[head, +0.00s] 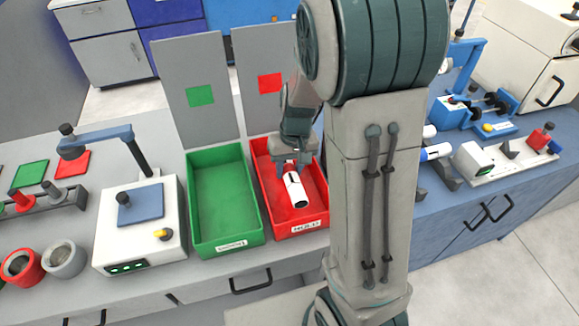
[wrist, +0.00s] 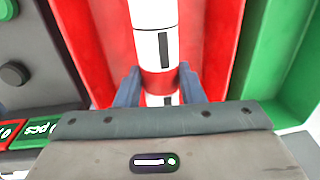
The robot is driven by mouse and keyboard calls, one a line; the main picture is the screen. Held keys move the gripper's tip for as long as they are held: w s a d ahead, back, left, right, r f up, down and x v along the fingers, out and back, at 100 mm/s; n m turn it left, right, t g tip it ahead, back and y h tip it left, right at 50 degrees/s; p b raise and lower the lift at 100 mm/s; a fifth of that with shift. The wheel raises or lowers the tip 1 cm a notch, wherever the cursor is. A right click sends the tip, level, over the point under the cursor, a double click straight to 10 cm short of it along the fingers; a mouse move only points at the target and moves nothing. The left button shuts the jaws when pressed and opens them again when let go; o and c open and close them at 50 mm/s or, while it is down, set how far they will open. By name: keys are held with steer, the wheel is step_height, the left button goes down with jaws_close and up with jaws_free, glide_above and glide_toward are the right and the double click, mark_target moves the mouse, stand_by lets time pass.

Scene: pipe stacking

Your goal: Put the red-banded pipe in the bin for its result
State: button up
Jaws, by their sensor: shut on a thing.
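The red-banded pipe (wrist: 155,47) is white with a red band and a black mark. My gripper (wrist: 158,88) is shut on it in the wrist view, with its blue fingers on both sides at the red band. In the head view my gripper (head: 291,165) points down and the pipe (head: 295,190) shows inside the outline of the red bin (head: 308,228). I cannot tell whether the pipe touches the bin floor. The green bin (head: 228,247) stands to the left, and no thing shows in it.
Grey panels with a green square (head: 200,95) and a red square (head: 270,83) stand behind the bins. A white device with a blue plate (head: 140,203) is left of the green bin. Another white-and-blue pipe (head: 436,152) lies at the right, beyond my arm.

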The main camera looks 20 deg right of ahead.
steer(key=o, duration=1.2)
steer(key=r, duration=0.4)
steer(key=d+r, duration=0.1)
steer(key=r, duration=0.8)
steer(key=shift+d+r+p, duration=0.2)
steer(key=shift+r+p, duration=0.1)
steer(key=shift+r, duration=0.1)
steer(key=s+t, duration=0.1)
steer(key=s, duration=0.3)
steer(key=s+a+t, duration=0.1)
steer(key=s, duration=0.4)
steer(key=s+h, duration=0.1)
steer(key=s, duration=0.4)
steer(key=shift+a+t, duration=0.35)
steer(key=shift+t, duration=0.05)
